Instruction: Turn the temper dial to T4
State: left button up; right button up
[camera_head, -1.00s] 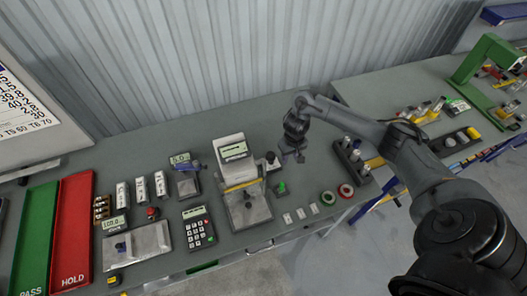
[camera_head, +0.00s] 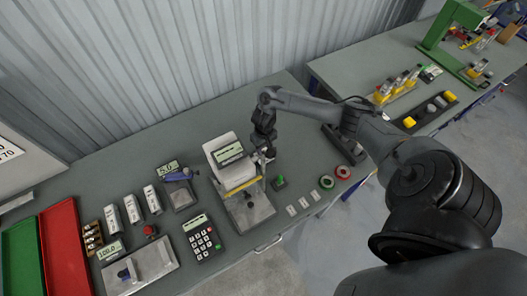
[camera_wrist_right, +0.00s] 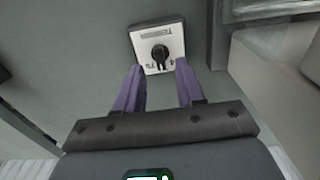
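The temper dial (camera_wrist_right: 159,53) is a black round knob on a small white plate with dark lettering, at the top middle of the right wrist view. The lettering is too blurred to read the setting. My right gripper (camera_wrist_right: 160,68) is open, its two purple fingers apart, with the knob just past and between the fingertips. No contact with the knob shows. In the head view my right gripper (camera_head: 265,154) is low beside the white tester (camera_head: 231,162) and largely hides the dial. My left gripper is not in view.
The tester stands close beside my right gripper. A green button (camera_head: 279,182), a green ring (camera_head: 326,182) and a red ring (camera_head: 343,172) lie nearby. A keypad (camera_head: 203,241) and a red tray (camera_head: 65,249) are further left. The back strip of the table is clear.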

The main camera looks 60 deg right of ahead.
jog(key=shift+f, duration=1.65)
grip_shut()
